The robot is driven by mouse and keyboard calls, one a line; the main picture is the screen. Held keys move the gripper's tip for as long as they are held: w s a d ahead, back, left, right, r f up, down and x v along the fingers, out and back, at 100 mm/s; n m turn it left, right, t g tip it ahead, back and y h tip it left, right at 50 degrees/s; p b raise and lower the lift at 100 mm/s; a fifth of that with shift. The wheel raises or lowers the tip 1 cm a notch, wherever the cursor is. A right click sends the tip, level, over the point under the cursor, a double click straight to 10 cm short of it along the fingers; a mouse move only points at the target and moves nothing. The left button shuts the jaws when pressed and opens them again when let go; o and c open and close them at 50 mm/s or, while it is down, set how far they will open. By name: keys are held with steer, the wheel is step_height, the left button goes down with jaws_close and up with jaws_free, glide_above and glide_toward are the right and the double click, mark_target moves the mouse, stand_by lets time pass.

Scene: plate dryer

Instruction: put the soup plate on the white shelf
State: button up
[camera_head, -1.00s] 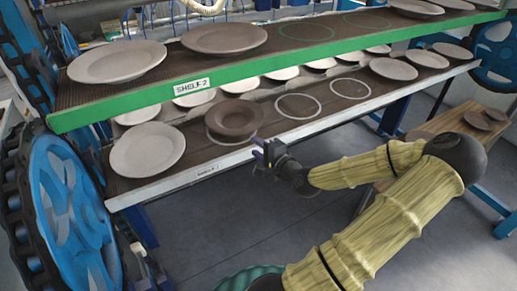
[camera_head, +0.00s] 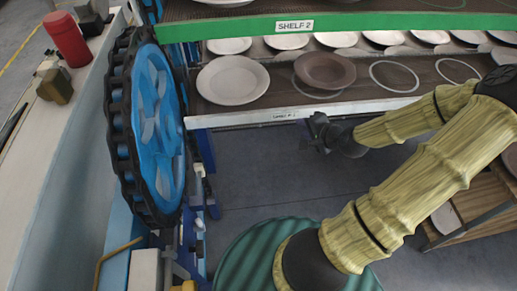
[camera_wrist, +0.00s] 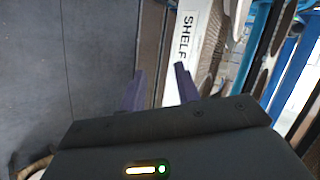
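A deep brown plate (camera_head: 325,70), which looks like the soup plate, rests upright on the lower, white-edged shelf (camera_head: 350,112). It partly covers a white ring marked on that shelf and sits off the ring's centre. A pale flat plate (camera_head: 233,80) lies to its left. My gripper (camera_head: 313,132) is in front of the shelf, just below its white edge and apart from the brown plate. In the wrist view my gripper (camera_wrist: 160,84) has its two fingers spread with nothing between them, and the shelf's label strip (camera_wrist: 187,45) runs beyond them.
An upper shelf with a green edge (camera_head: 400,22) hangs above. Bare rings (camera_head: 394,76) lie right of the brown plate. A blue wheel (camera_head: 155,120) with a dark chain stands at the left. A wooden table (camera_head: 470,210) is at the right. The floor before the shelf is open.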

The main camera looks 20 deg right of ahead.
steer(key=s+a+f+n+g, duration=0.2)
steer(key=s+a+n+g, duration=0.1)
steer(key=a+n+g, duration=0.4)
steer(key=s+a+r+n, duration=0.2)
steer(key=a+r+n, duration=0.1)
steer(key=a+r, duration=0.2)
steer(key=s+a+r+n+g+h, duration=0.1)
steer(key=s+a+r+n, duration=0.2)
steer(key=a+r+n, duration=0.1)
steer(key=a+r, duration=0.1)
steer(key=a, duration=0.1)
steer(key=shift+s+a+n+h, duration=0.15)
steer(key=shift+a+n+h, duration=0.15)
steer(key=shift+a, duration=0.1)
